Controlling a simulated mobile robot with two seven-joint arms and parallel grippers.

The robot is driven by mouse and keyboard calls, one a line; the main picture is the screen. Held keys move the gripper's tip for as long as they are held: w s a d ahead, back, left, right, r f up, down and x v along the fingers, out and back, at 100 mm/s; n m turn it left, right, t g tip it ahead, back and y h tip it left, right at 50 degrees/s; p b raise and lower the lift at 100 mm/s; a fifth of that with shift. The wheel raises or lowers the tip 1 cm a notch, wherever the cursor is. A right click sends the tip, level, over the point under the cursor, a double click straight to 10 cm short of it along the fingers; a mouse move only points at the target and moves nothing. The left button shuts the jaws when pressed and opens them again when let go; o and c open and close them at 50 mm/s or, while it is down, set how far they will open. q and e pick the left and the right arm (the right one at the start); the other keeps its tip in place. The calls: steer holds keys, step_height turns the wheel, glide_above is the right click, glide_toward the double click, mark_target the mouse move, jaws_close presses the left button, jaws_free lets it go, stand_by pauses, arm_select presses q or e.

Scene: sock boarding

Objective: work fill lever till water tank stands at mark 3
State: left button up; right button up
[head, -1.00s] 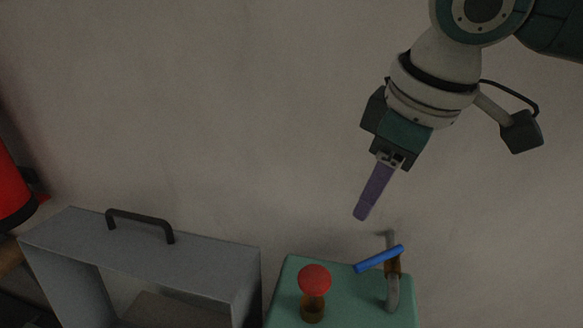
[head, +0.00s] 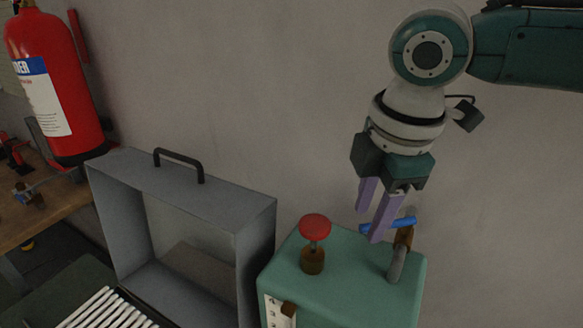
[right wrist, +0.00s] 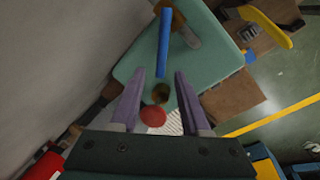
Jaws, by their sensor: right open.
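The green water tank (head: 345,265) stands at the bottom right in the head view. A scale plate (head: 277,312) with dark marks shows on its front left; its reading is too small to tell. A blue lever (head: 406,222) sits on a brass valve and grey pipe on top of the tank; it also shows in the right wrist view (right wrist: 164,42). My right gripper (head: 369,222) is open, its two purple fingers pointing down near the lever's left end. In the right wrist view, the lever lies just beyond the fingertips (right wrist: 159,76), seemingly untouched. My left gripper is out of view.
A red knob (head: 314,226) on a brass stem rises from the tank's top, left of the lever. A grey open box with a handle (head: 180,163) stands to the left. A fire extinguisher (head: 52,85) is at the far left. The wall is close behind.

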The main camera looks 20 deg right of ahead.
steer(key=shift+f, duration=0.45)
jaws_close()
stand_by(1.1)
